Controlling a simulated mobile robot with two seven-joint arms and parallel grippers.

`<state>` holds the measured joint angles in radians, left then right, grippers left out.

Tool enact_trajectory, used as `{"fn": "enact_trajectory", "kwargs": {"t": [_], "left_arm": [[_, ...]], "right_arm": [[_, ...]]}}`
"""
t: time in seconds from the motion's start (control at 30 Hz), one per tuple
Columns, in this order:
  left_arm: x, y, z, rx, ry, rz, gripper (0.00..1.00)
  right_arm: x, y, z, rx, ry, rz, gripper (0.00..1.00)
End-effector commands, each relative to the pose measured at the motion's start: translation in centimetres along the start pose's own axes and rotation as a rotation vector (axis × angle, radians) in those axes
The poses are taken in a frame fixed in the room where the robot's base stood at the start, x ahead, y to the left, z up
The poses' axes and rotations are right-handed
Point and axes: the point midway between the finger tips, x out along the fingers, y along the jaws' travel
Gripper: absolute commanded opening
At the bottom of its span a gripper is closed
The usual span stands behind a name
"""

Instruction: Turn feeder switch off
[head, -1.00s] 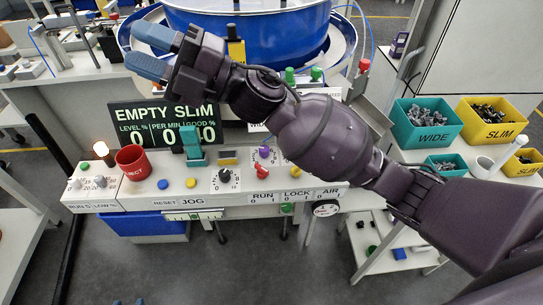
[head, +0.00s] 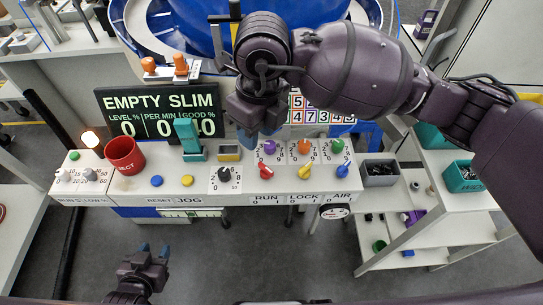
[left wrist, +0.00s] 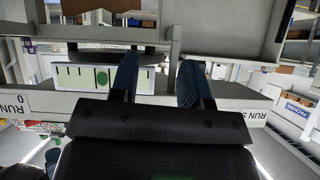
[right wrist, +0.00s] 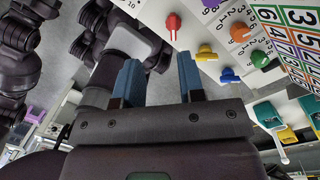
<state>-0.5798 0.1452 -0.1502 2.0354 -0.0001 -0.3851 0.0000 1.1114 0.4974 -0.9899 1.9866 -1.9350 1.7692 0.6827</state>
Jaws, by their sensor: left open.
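A white control panel (head: 130,187) carries the switches; I can read no feeder label on it. A red lever (head: 265,172) sits above RUN, a yellow lever (head: 305,172) above LOCK and a blue lever (head: 337,173) above AIR. These levers also show in the right wrist view: red (right wrist: 173,24), yellow (right wrist: 205,52), blue (right wrist: 229,75). My right gripper (head: 256,130) hangs over the panel's back edge near the purple knob (head: 269,147), open and empty, its fingers apart in its wrist view (right wrist: 160,80). My left gripper (head: 154,249) is open and empty in front of the panel.
A display (head: 160,112) reads EMPTY SLIM. A blue bowl (head: 180,20) stands behind. Floor in front is clear.

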Motion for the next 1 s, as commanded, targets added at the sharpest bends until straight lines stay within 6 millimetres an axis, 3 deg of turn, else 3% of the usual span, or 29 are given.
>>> {"fn": "enact_trajectory", "kwargs": {"t": [0.1, 0.33, 0.7, 1.0], "left_arm": [[0.0, 0.0, 0.1, 0.0, -0.003, 0.0, 0.43], [0.0, 0.0, 0.9, 0.0, -0.018, -0.001, 0.43], [0.5, 0.2, 1.5, 0.001, -0.024, 0.002, 0.43], [0.8, 0.2, 1.5, 0.003, -0.023, 0.005, 0.43]], "right_arm": [[-0.1, -1.0, -0.8, 0.045, 0.046, -0.064, 0.36], [1.1, -1.2, -1.1, 0.078, 0.064, -0.074, 0.36], [7.2, -1.6, -1.5, 0.078, 0.065, -0.069, 0.36], [10.3, -1.9, -1.7, 0.076, 0.062, -0.071, 0.36]]}}
